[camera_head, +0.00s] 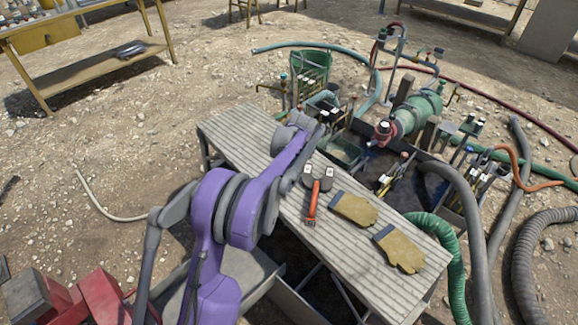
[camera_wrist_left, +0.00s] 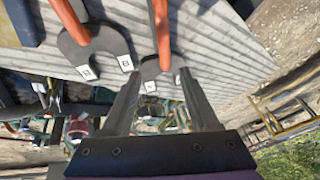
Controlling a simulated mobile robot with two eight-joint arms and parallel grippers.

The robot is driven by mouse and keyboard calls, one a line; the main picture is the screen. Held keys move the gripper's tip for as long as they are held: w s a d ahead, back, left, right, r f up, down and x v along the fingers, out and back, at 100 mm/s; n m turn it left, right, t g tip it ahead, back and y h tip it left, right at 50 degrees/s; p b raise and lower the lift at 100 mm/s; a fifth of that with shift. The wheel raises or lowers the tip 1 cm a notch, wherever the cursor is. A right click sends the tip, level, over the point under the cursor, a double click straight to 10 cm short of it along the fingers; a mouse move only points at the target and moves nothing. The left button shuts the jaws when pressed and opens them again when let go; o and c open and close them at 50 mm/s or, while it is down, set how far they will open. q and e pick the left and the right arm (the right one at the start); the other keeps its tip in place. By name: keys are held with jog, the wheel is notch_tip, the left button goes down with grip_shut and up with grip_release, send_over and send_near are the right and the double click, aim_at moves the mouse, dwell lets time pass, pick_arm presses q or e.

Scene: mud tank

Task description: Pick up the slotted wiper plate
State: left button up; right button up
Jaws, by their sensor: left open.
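Two dark grey slotted plates with white tags lie on the slatted bench in the head view. One plate (camera_head: 308,180) is at left, the other (camera_head: 326,184) beside it. In the left wrist view a horseshoe-shaped plate (camera_wrist_left: 104,42) lies left of my fingers, and another plate (camera_wrist_left: 164,72) shows between the fingertips. I cannot tell which is the wiper plate. My left gripper (camera_wrist_left: 160,73) is open, its fingers apart on either side of the second plate; I cannot tell if they touch it. My right gripper is not in view.
A green pump (camera_head: 420,112), hoses and valves crowd behind the bench (camera_head: 345,252). Open gravel lies left of the bench.

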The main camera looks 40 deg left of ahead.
pick_arm(q)
jog(key=x, duration=0.8)
jog(key=a+b+x, duration=0.1)
jog(key=x, duration=0.3)
jog(key=shift+r, duration=0.1)
grip_shut()
jog(key=shift+r, duration=0.1)
dwell(1.0)
